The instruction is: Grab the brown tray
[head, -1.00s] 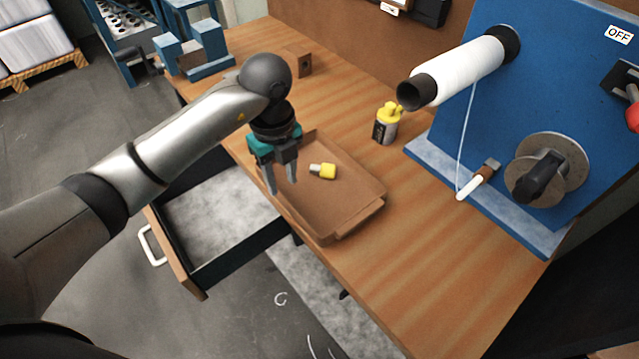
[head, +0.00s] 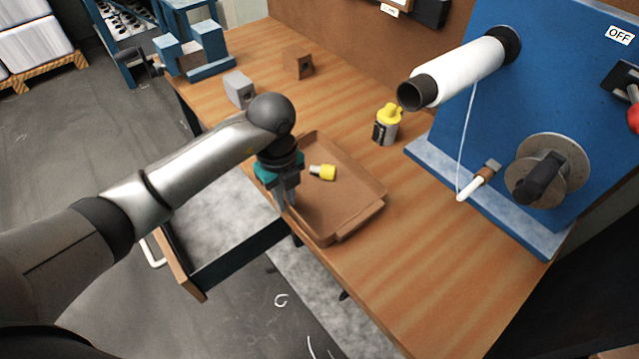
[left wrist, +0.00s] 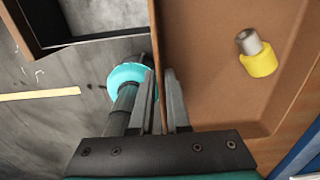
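The brown tray (head: 345,213) lies flat on the wooden table along its front edge. A small piece with a yellow cap and grey end (head: 322,172) lies inside it; it also shows in the left wrist view (left wrist: 257,55). My left gripper (head: 289,204) is at the tray's left side wall, pointing down. In the left wrist view its two fingers (left wrist: 161,85) stand close on either side of the thin tray wall, one inside and one outside, with almost no gap, so it looks shut on the wall. My right gripper is in neither view.
An open drawer (head: 240,255) juts out below the table left of the tray. A yellow-topped bottle (head: 386,125) stands behind the tray. Grey (head: 239,88) and brown (head: 298,62) blocks stand farther back. The blue loom machine (head: 480,130) with a white roll is at right.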

